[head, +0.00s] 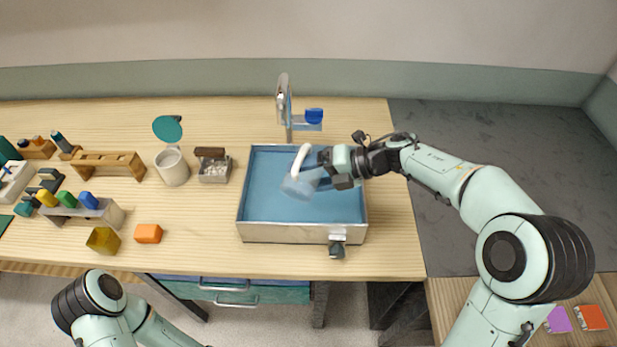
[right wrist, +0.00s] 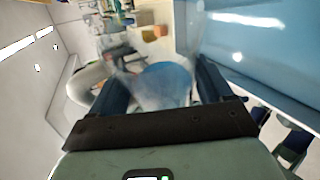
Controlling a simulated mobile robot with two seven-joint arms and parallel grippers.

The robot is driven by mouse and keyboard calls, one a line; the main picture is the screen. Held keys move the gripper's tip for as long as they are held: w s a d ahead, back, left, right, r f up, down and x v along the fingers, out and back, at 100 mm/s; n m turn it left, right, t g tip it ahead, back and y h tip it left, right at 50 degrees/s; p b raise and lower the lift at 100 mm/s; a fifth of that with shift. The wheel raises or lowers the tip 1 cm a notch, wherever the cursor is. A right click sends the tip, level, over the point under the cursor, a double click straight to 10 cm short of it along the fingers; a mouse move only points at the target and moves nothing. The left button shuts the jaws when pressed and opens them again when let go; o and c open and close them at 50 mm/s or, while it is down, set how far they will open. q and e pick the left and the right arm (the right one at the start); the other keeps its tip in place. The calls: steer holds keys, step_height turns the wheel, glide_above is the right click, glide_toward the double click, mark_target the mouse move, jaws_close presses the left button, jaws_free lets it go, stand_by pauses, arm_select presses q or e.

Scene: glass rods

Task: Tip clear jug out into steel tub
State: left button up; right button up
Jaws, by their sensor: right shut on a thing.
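The steel tub (head: 290,233) stands on the wooden bench, with a blue inside and a pale metal rim. The clear jug (head: 297,188) is over the tub, tilted on its side. It also shows, blurred and see-through, between the fingers in the right wrist view (right wrist: 150,95). A white curved part (head: 301,157) shows above the jug, probably its handle. My right gripper (head: 322,168) reaches in from the right and is shut on the jug. I cannot tell whether anything is in the jug or flowing out. My left gripper is out of view.
A tap (head: 285,100) stands behind the tub, and a valve (head: 337,248) is at its front. A white canister (head: 172,168) with its teal lid raised and a small box (head: 214,167) stand to the left. An orange block (head: 148,233) lies near the front edge.

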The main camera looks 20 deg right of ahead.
steer(key=shift+r, duration=0.15)
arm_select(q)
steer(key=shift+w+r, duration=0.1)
arm_select(e)
steer(key=shift+w, duration=0.1)
steer(key=shift+m+b, duration=0.3)
steer(key=shift+b, duration=0.65)
steer(key=shift+d+r+y, duration=0.1)
steer(key=shift+d+y, duration=0.05)
steer(key=shift+y, duration=0.15)
steer(key=shift+r, duration=0.15)
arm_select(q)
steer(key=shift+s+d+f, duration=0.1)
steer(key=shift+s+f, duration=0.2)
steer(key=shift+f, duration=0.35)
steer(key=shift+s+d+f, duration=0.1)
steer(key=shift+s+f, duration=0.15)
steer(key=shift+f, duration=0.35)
arm_select(e)
steer(key=shift+w, duration=0.1)
